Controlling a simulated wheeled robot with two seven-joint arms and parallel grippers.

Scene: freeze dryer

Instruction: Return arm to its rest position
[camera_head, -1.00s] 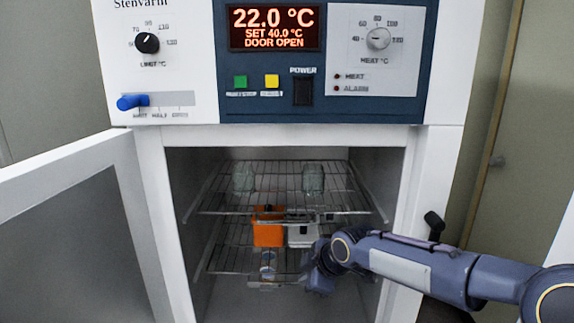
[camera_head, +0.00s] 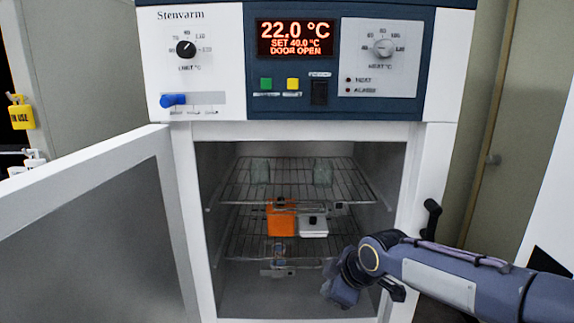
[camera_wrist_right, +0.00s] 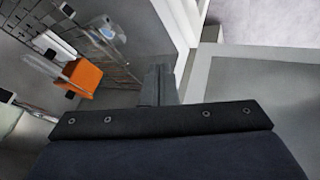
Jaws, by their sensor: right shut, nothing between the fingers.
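My right arm comes in from the right in the head view, with the right gripper (camera_head: 342,287) low in front of the open chamber's right side. In the right wrist view the right gripper (camera_wrist_right: 158,85) has its fingers together with nothing between them. The freeze dryer (camera_head: 300,130) stands ahead with its door (camera_head: 85,170) swung open to the left; its display reads 22.0 °C, set 40.0 °C, door open. Inside, an orange box (camera_head: 281,220) and a white box (camera_head: 313,228) sit on a wire rack (camera_head: 250,245). My left gripper is not in view.
The upper rack (camera_head: 290,180) holds two translucent containers (camera_head: 260,171). A black door latch (camera_head: 432,215) projects at the chamber's right edge, near my arm. The chamber floor is clear.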

